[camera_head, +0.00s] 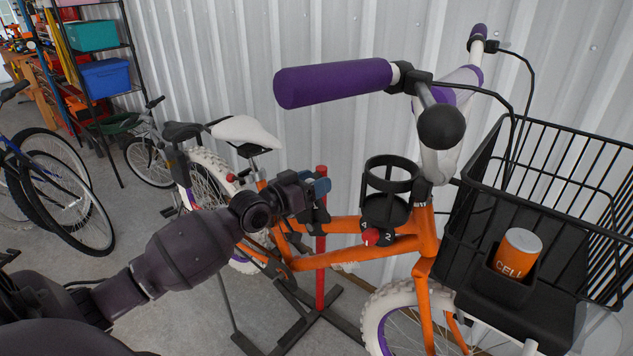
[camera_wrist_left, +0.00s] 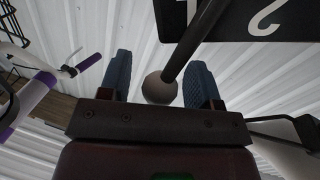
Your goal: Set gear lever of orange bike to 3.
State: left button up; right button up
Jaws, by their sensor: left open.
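The orange bike (camera_head: 340,262) stands in front of the corrugated wall. My left gripper (camera_head: 320,188) is over its frame, behind the black cup holder. In the left wrist view a dark lever with a round grey knob (camera_wrist_left: 160,88) reaches down between the blue fingers of the left gripper (camera_wrist_left: 160,85). The fingers are open, with gaps on both sides of the knob. A black plate with a white 2 (camera_wrist_left: 262,20) is beside the lever. In the head view the gripper hides this lever. A red round part (camera_head: 377,237) with dark numbered plates sits on the frame to the right.
The black cup holder (camera_head: 391,178) and purple handlebar grip (camera_head: 333,83) are close to the right. A black basket (camera_head: 480,240) holds an orange can (camera_head: 518,254). A red stand post (camera_head: 321,270) rises below the gripper. Other bikes (camera_head: 62,190) and a shelf stand left.

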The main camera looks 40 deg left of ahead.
pick_arm(q)
jog(key=shift+w+d, duration=0.15)
jog(key=shift+w, duration=0.25)
grip_shut()
